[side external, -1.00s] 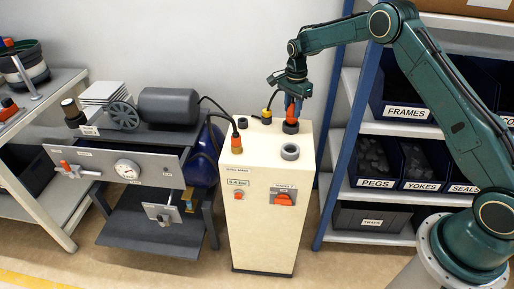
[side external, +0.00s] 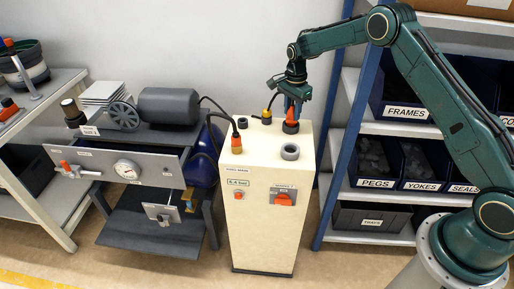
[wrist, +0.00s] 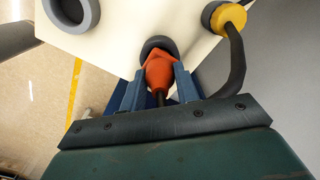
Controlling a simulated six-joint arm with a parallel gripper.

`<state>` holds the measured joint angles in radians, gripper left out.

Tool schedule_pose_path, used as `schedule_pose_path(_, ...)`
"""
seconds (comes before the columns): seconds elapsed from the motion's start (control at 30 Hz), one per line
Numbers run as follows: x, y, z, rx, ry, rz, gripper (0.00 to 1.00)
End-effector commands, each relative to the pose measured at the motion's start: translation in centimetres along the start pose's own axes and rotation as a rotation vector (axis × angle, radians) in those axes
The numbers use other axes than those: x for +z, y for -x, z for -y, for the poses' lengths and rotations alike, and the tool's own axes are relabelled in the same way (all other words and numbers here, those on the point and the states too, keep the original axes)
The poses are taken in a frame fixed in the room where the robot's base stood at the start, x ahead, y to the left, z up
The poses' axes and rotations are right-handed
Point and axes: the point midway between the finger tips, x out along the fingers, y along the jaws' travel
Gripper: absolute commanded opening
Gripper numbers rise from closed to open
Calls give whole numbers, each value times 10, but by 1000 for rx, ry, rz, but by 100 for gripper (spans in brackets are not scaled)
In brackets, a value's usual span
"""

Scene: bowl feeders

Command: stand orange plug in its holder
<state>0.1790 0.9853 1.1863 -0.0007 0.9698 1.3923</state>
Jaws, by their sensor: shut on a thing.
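My gripper (side external: 293,106) is above the top of a cream cabinet (side external: 264,215). Its blue fingers are shut on the orange plug (side external: 290,117), which also shows between the fingers in the wrist view (wrist: 160,73). The plug points down at a dark ring-shaped holder (side external: 290,128) on the cabinet top. In the wrist view the plug's far end overlaps that dark ring (wrist: 158,45). I cannot tell how deep the plug sits in the ring. The plug looks roughly upright.
An empty grey ring (side external: 290,151) stands in front on the cabinet top. A yellow plug (side external: 267,114) with a black cable is close behind to the left. Another orange connector (side external: 237,143) is at the left front. A shelf with bins (side external: 375,185) stands at right.

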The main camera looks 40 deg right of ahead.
Motion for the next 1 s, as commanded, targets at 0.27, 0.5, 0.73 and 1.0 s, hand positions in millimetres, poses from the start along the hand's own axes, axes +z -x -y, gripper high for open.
schedule_pose_path(0.27,0,-3,0,0,0,0,4)
schedule_pose_path(0.5,0,-6,0,1,0,0,4)
schedule_pose_path(0.73,0,-9,0,1,0,0,4)
schedule_pose_path(1.0,0,-10,0,1,0,0,4)
